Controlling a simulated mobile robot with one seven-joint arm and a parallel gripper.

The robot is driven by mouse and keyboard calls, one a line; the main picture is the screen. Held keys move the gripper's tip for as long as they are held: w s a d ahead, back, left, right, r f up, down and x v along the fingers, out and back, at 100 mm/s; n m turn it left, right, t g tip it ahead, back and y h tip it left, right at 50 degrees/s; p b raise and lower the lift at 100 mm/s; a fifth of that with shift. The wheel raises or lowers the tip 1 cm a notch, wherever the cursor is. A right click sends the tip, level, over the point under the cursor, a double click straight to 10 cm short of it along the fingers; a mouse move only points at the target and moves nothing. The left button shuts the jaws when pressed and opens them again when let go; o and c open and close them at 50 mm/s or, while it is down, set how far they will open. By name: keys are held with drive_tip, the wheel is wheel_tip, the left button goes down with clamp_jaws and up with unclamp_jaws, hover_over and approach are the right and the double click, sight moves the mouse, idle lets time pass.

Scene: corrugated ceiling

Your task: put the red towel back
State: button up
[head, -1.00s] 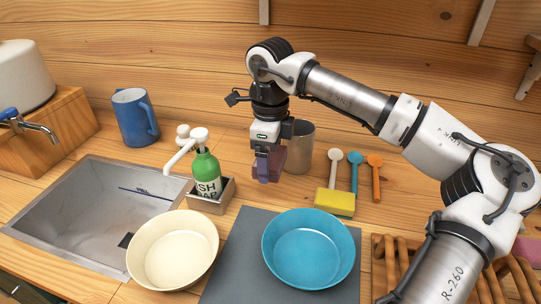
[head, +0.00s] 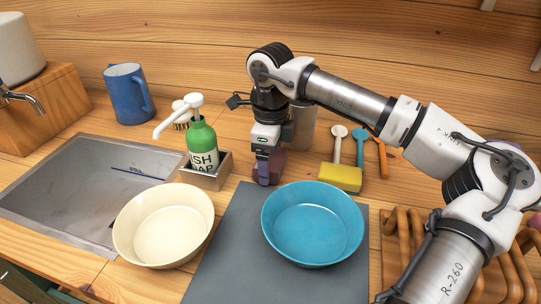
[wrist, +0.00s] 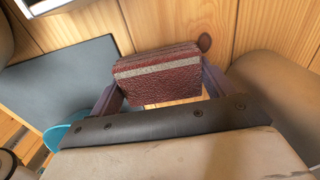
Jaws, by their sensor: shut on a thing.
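The red towel is a folded dark red block with a grey stripe (wrist: 158,80), seen clearly in the wrist view between my two fingers. My gripper (wrist: 160,88) is shut on it from both sides. In the head view my gripper (head: 264,178) points down behind the grey mat, between the soap bottle's caddy and the yellow sponge. Only a dark red strip of the towel (head: 278,164) shows there beside the fingers. I cannot tell whether the towel touches the counter.
A blue bowl (head: 312,225) stands on the grey mat (head: 230,255), just in front of my gripper. A cream bowl (head: 164,225), sink (head: 75,190) and green soap bottle (head: 202,145) are left. A metal cup (head: 303,128) stands close behind; a sponge (head: 340,177) lies right.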

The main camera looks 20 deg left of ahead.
drive_tip(key=o, duration=0.8)
drive_tip(key=shift+r, duration=0.15)
wheel_tip(320, 180, up, 14)
drive_tip(key=shift+f+b, duration=0.2)
drive_tip(key=shift+b, duration=0.1)
drive_tip(key=shift+r, duration=0.1)
wheel_tip(320, 180, up, 6)
drive_tip(key=p, duration=0.6)
